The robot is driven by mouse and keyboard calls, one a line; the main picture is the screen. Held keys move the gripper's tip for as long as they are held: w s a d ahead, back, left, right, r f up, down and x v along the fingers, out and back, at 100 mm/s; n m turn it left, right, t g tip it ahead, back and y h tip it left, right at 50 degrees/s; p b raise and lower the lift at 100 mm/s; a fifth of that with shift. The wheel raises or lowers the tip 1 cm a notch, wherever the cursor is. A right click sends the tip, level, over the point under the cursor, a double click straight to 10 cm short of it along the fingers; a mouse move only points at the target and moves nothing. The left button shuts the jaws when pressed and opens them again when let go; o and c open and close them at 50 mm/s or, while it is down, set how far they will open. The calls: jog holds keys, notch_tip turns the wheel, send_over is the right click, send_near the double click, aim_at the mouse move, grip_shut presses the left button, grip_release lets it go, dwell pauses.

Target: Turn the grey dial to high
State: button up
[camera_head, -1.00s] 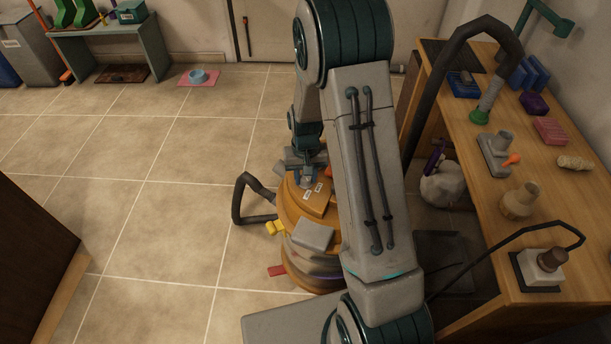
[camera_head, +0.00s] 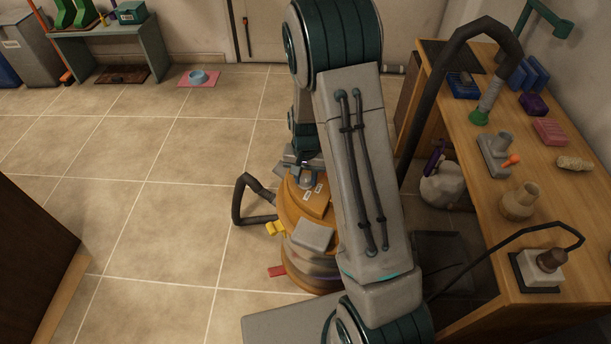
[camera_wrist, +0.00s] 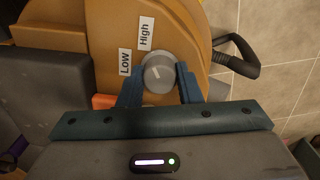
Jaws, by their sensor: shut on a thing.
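The grey dial (camera_wrist: 158,73) sits on the rounded orange-brown machine (camera_wrist: 105,25), which also shows on the floor in the head view (camera_head: 298,218). In the wrist view a white "Low" label (camera_wrist: 125,62) is left of the dial and a white "High" label (camera_wrist: 145,33) is above it to the left. My gripper (camera_wrist: 158,70) has its blue fingers shut on the dial, one on either side. A pale mark shows on the dial's face, but I cannot tell which end points to a label. In the head view my gripper (camera_head: 303,177) partly hides the dial.
A dark hose (camera_head: 238,207) curves out left of the machine. The wooden workbench (camera_head: 480,205) at the right holds several tools and boxes. Tiled floor (camera_head: 140,230) is clear at the left.

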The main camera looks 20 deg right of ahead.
aim_at(306, 178)
jog(key=o, duration=1)
jog(key=shift+r, duration=0.15)
notch_tip(306, 178, up, 14)
jog(key=shift+f+p, duration=0.2)
jog(key=shift+p, duration=0.75)
jog(key=s+r+n+t+p, duration=0.1)
jog(key=s+r+p, duration=0.2)
jog(key=s+r, duration=0.4)
jog(key=s+r+n+t+p, duration=0.1)
jog(key=s+r+n+p, duration=0.1)
jog(key=s+r, duration=0.4)
jog(key=s+r+n+p, duration=0.1)
jog(key=s+r+p, duration=0.4)
jog(key=s+r, duration=0.2)
jog(key=shift+s+a+r+n+t, duration=0.1)
jog(key=shift+s+r+n+t, duration=0.1)
jog(key=shift+r, duration=0.25)
jog(key=shift+s+r+n+t, duration=0.1)
jog(key=shift+s+r+t, duration=0.1)
jog(key=shift+r, duration=0.25)
